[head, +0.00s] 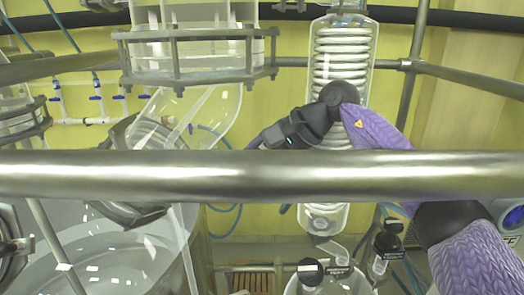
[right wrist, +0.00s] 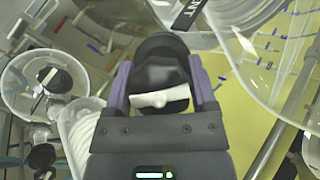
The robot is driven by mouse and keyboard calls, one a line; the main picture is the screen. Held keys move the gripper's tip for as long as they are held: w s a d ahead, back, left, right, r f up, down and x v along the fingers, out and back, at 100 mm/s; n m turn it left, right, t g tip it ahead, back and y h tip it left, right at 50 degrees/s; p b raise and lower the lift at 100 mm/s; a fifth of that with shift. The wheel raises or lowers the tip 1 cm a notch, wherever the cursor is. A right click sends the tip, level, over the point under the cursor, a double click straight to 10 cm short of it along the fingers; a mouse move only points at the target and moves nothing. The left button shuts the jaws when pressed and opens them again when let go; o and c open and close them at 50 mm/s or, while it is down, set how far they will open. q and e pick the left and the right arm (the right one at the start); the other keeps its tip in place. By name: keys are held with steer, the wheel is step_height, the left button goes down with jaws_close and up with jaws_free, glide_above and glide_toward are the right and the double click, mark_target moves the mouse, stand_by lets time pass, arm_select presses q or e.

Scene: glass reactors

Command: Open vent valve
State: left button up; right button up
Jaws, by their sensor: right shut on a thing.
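My right gripper (right wrist: 161,88) is shut on a dark rounded part (right wrist: 160,62) with a white bar-shaped piece (right wrist: 162,98) across its near side, one purple finger on each side. I take this part to be the vent valve, but its label is not readable. A black plate with white letters (right wrist: 188,12), only partly readable, is just beyond it. In the head view my right gripper (head: 262,140) points left, behind the steel rail and in front of the coil condenser. The part it holds cannot be made out there. My left gripper is not in view.
A thick steel rail (head: 230,174) crosses the whole head view. A coiled glass condenser (head: 340,55) stands behind my right wrist. Glass vessels with metal collars (head: 180,80) fill the left. Black-capped fittings (head: 311,272) with labels sit low, right of centre.

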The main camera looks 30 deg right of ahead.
steer(key=shift+n+g+h+p, duration=0.3)
steer(key=shift+n+p, duration=0.15)
steer(key=shift+n, duration=0.55)
steer(key=o, duration=1.2)
steer(key=shift+c, duration=0.2)
steer(key=shift+s+d+r, duration=0.1)
steer(key=shift+d+r, duration=0.05)
steer(key=shift+d, duration=0.05)
steer(key=b+v, duration=0.2)
steer(key=v, duration=0.7)
steer(key=shift+r, duration=0.2)
steer(key=shift+s, duration=0.1)
